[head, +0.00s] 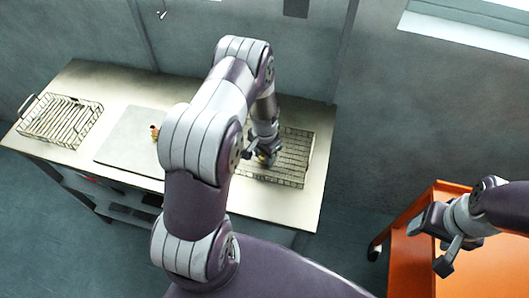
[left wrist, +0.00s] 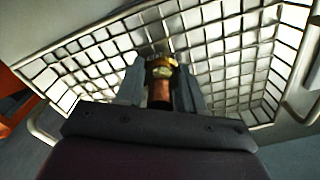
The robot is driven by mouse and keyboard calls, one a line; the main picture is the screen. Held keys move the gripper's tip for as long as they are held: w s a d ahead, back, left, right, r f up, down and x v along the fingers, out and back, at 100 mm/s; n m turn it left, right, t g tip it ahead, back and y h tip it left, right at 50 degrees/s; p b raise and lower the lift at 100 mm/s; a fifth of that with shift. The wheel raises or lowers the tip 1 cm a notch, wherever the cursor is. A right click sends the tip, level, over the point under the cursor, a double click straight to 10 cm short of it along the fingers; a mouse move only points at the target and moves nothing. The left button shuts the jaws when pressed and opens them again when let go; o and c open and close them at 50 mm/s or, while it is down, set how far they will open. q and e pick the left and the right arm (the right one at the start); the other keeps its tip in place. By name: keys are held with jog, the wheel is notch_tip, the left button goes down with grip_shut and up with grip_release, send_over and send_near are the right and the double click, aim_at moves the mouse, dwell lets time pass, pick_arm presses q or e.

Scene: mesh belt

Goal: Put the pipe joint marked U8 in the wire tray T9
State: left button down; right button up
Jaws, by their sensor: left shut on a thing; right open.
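My left gripper (head: 265,158) is shut on a pipe joint (left wrist: 160,78) with a brass collar and a copper body. Small marks show on the brass, but I cannot read them. The gripper is over the right-hand wire tray (head: 298,146), whose mesh (left wrist: 222,58) fills the view behind the joint in the left wrist view. I cannot tell whether the joint touches the mesh. No tray label is readable. My right gripper (head: 440,243) is open and empty, off to the right.
Another wire tray (head: 60,120) stands at the left end of the bench. A grey board (head: 122,145) lies between the trays with a small copper-coloured piece (head: 155,131) on it, partly by my arm. An orange cart (head: 412,262) stands at the right.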

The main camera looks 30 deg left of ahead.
pick_arm(q)
jog(key=shift+w+f, duration=0.1)
jog(key=shift+f, duration=0.05)
jog(key=c, duration=0.7)
grip_release()
